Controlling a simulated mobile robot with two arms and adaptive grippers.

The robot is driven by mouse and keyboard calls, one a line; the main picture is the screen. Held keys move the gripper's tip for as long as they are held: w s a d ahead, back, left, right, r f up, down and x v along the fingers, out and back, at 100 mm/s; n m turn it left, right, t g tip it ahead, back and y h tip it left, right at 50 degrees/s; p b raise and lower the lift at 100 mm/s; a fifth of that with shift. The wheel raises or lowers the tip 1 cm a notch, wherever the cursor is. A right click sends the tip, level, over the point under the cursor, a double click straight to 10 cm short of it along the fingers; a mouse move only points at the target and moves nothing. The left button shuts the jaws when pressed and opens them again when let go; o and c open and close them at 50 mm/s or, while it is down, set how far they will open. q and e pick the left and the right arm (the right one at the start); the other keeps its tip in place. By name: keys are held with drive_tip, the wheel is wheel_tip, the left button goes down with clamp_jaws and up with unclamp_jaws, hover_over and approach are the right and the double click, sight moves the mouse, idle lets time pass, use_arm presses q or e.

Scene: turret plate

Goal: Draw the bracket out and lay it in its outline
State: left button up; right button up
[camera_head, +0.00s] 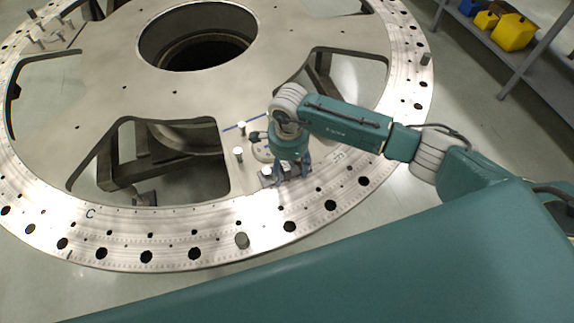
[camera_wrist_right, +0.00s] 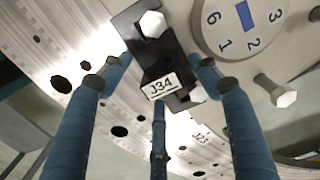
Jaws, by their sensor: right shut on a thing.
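A dark bracket (camera_wrist_right: 153,53) with a white label reading J34 (camera_wrist_right: 160,86) and a hex bolt head at its top shows in the wrist view. My right gripper (camera_wrist_right: 160,66) is shut on the bracket, with blue fingers at either side and a third below it. In the head view my right gripper (camera_head: 288,172) points down at the near inner edge of the big turret plate (camera_head: 200,215), over small grey blocks. The gripper hides part of the bracket there. I cannot make out the bracket's outline for certain. My left gripper is not in view.
A round dial with numerals and a blue rectangle (camera_wrist_right: 246,18) lies beside the bracket. A hex bolt (camera_wrist_right: 280,94) stands to its right. The plate has large openings (camera_head: 155,155), several holes and upright pins (camera_head: 242,240). A shelf with yellow and blue bins (camera_head: 512,32) stands far right.

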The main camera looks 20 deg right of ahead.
sight(295, 190)
drive_tip(key=shift+s+d+f, duration=0.2)
drive_tip(key=shift+s, duration=0.6)
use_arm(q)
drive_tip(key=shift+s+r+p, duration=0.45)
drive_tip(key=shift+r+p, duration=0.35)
use_arm(e)
drive_tip(key=shift+s+d, duration=0.15)
drive_tip(key=shift+s, duration=1.5)
drive_tip(key=shift+r, duration=0.15)
